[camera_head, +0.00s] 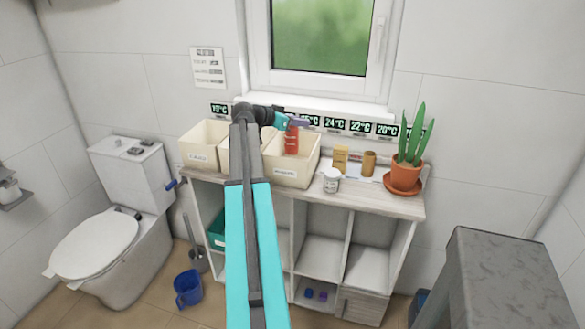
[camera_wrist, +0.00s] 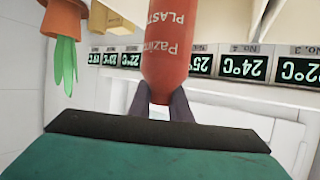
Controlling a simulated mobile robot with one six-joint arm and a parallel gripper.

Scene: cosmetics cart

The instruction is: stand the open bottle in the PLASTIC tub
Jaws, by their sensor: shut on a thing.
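The red bottle (camera_head: 291,140) is upright in my gripper (camera_head: 297,122), over the opening of the right-hand cream tub (camera_head: 290,178). Its lower end overlaps the tub's inside; I cannot tell whether it touches the floor. In the wrist view, which is upside down, the red bottle (camera_wrist: 168,45) shows printing that includes "PLAST". The dark fingers of my gripper (camera_wrist: 161,101) close on its narrow end. The tub's front label is too small to read. A left cream tub (camera_head: 199,157) stands beside it, and another between them is mostly hidden by my arm.
A white jar (camera_head: 331,180), a tan box (camera_head: 340,159), a brown bottle (camera_head: 368,163) and a potted plant (camera_head: 404,172) stand right of the tubs on the cart top (camera_head: 375,198). Temperature displays (camera_head: 361,128) line the wall behind. A window sill (camera_head: 320,104) juts out above.

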